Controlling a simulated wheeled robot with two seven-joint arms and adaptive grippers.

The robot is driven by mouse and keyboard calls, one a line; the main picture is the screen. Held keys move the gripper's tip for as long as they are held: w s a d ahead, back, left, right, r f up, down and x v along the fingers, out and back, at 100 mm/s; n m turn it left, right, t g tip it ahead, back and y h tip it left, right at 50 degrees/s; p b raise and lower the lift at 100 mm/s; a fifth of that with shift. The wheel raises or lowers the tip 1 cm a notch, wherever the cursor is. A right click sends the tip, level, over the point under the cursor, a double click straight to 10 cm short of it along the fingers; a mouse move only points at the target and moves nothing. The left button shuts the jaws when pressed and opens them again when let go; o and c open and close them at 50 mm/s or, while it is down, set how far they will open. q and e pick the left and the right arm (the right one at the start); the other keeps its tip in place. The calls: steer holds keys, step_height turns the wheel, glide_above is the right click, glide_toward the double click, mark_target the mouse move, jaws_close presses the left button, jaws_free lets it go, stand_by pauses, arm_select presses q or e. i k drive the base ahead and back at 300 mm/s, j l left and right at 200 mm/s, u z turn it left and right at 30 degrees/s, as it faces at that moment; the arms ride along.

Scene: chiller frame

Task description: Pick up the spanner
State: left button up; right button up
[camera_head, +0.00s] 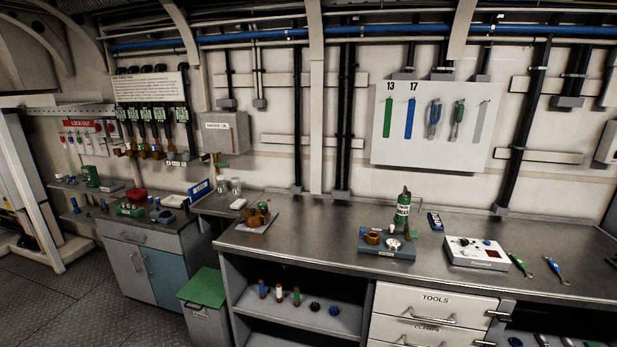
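Several spanners are in view, and I cannot tell which one is meant. On the right of the bench lie a green-handled spanner (520,265) and a blue-handled spanner (556,270), side by side. A green piece at the right picture edge (612,262) is cut off. A white wall board (420,152) holds a blue tool (435,118) and a green tool (456,120) that look like spanners. It also bears a green shape under "13" (388,112), a blue shape under "17" (410,118) and a grey shape (481,121). Neither gripper is in view.
A green-lidded bin (203,287) stands left. Bare bench lies mid-left.

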mark_target(518, 260)
steer(key=z, duration=1.45)
